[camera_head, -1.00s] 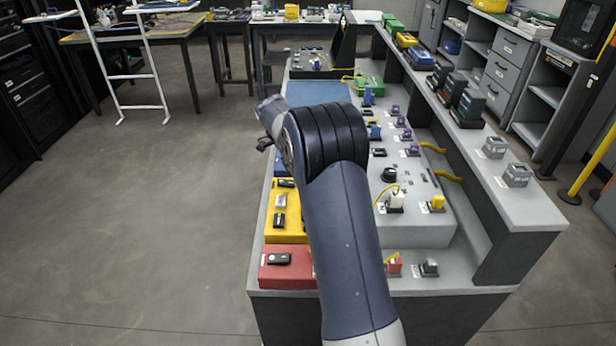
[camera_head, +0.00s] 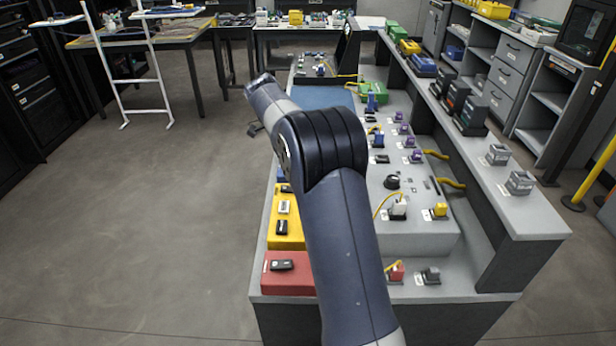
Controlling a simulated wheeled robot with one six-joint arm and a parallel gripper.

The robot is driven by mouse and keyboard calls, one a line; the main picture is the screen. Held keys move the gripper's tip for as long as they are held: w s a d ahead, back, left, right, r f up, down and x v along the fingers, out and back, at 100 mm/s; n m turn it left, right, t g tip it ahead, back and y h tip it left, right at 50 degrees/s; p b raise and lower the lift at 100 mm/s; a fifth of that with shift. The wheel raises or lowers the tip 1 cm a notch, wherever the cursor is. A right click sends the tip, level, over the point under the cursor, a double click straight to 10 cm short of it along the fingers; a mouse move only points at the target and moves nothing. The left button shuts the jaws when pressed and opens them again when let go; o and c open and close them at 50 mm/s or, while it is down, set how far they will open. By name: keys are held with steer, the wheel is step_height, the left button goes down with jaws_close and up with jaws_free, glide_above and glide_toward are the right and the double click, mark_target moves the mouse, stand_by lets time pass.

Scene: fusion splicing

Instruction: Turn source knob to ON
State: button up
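A black round knob (camera_head: 392,181) stands on the grey panel (camera_head: 425,228) of the bench, just right of my arm. It looks like the source knob, but its label and its pointer are too small to read. My arm rises from the bottom of the view, bends over the bench and reaches to the upper left. My gripper cannot be made out; the end of the arm is turned away or hidden. No part of my arm touches the knob.
Purple connectors (camera_head: 416,156) lie farther back. A yellow tray (camera_head: 288,235) and a red tray (camera_head: 285,272) line the left edge. A raised shelf (camera_head: 520,215) borders the right.

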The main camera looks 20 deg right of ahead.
steer(key=v, duration=0.4)
steer(key=shift+f, duration=0.1)
steer(key=x, duration=1)
steer(key=shift+s+d+f+b, duration=0.1)
steer(key=shift+d+f+b, duration=0.15)
steer(key=shift+f+b, duration=0.1)
steer(key=shift+r, duration=0.1)
